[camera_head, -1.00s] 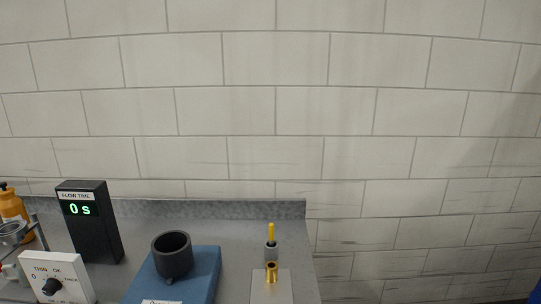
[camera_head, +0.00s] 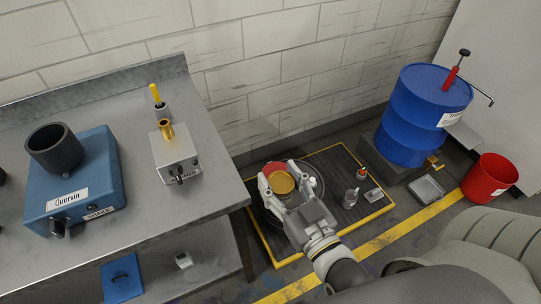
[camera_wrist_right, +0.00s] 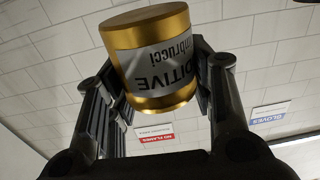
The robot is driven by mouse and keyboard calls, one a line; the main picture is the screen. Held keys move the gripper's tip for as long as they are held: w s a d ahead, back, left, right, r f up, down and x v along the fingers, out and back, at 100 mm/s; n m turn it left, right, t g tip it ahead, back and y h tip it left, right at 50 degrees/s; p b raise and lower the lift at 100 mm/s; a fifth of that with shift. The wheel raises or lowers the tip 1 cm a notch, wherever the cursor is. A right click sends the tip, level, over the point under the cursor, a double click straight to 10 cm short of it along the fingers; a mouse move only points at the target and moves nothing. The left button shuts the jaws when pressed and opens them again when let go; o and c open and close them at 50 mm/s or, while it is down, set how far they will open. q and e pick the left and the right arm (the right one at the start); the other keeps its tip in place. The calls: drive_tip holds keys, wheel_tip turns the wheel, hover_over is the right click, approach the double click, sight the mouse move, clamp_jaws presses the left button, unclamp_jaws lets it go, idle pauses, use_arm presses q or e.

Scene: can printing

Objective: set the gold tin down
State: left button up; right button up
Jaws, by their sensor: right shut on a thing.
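The gold tin (camera_head: 282,184) is between the fingers of my right gripper (camera_head: 281,178) in the head view. My right gripper is shut on its sides. In the right wrist view the gold tin (camera_wrist_right: 153,62) shows a grey label reading "DITIVE", upside down in the picture, and both fingers (camera_wrist_right: 158,85) press against it. In the head view the tin appears over the black floor mat (camera_head: 325,222) with a yellow edge, to the right of the steel bench (camera_head: 190,214). I cannot tell its height above the mat. A reddish rim shows around it. My left gripper is not in view.
On the bench stand a blue device (camera_head: 83,188) with a dark cup (camera_head: 55,149) and a grey metal box (camera_head: 175,155). A blue drum (camera_head: 425,112) and a red bucket (camera_head: 489,178) stand at right. A small bottle (camera_head: 350,198) is on the mat.

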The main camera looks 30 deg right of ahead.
drive_tip(key=w+a+r+n+g+y, duration=0.2)
drive_tip(key=w+a+n+g+y, duration=0.2)
drive_tip(key=a+n+g+y, duration=0.1)
drive_tip(key=w+a+r+n+g+y, duration=0.3)
drive_tip(key=a+n+y, duration=0.4)
drive_tip(key=a+y, duration=0.3)
drive_tip(key=shift+w+a+g, duration=0.4)
drive_tip(key=shift+a+g, duration=0.3)
drive_tip(key=shift+g, duration=0.2)
drive_tip(key=shift+n+g+y, duration=0.3)
drive_tip(key=shift+n+y, duration=0.1)
drive_tip(key=shift+s+d+f+n+g+y, duration=0.2)
drive_tip(key=shift+d+n+g, duration=0.4)
drive_tip(key=shift+g, duration=0.45)
drive_tip(key=shift+s+d+r+n+g+y, duration=0.15)
drive_tip(key=shift+d+n+g+y, duration=0.2)
drive_tip(key=shift+n+g, duration=0.6)
drive_tip(key=shift+s+d+f+n+g+y, duration=0.1)
drive_tip(key=shift+d+n+g+y, duration=0.3)
drive_tip(key=shift+g, duration=0.8)
drive_tip(key=shift+d, duration=0.1)
